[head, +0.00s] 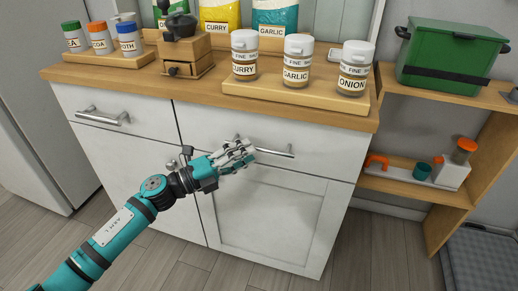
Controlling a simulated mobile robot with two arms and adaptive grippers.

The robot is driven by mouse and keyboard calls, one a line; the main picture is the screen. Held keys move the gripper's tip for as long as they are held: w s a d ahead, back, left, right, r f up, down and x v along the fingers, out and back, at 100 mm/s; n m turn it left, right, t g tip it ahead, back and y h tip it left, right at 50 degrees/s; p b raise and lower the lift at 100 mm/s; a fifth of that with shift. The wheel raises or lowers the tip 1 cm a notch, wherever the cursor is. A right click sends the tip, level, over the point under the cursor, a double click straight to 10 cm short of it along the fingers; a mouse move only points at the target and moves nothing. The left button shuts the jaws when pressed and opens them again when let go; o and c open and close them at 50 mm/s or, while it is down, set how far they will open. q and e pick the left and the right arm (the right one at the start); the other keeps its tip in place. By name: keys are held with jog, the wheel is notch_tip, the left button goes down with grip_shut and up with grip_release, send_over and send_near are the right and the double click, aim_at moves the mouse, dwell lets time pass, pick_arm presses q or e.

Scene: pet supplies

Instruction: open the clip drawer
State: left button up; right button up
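A white cabinet (140,185) has two drawers side by side under a wooden top. No label shows which is the clip drawer. The right drawer (315,165) has a metal bar handle (275,150), and its front looks flush with the cabinet. My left gripper (243,155) is at the left part of this handle and hides some of it. I cannot tell whether its fingers are around the handle or only in front of it. The left drawer (90,98) is shut, with its own bar handle (103,117). My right gripper is not in view.
The wooden top holds a grinder (187,52), small spice jars (98,41) and larger jars (296,62) on a wooden board. A shelf on the right carries a green box (450,52). The floor (160,260) before the cabinet is clear.

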aim_at(259, 148)
pick_arm(q)
jog(key=shift+x, duration=2.1)
jog(key=shift+c, duration=0.4)
grip_shut()
jog(key=shift+f, duration=0.1)
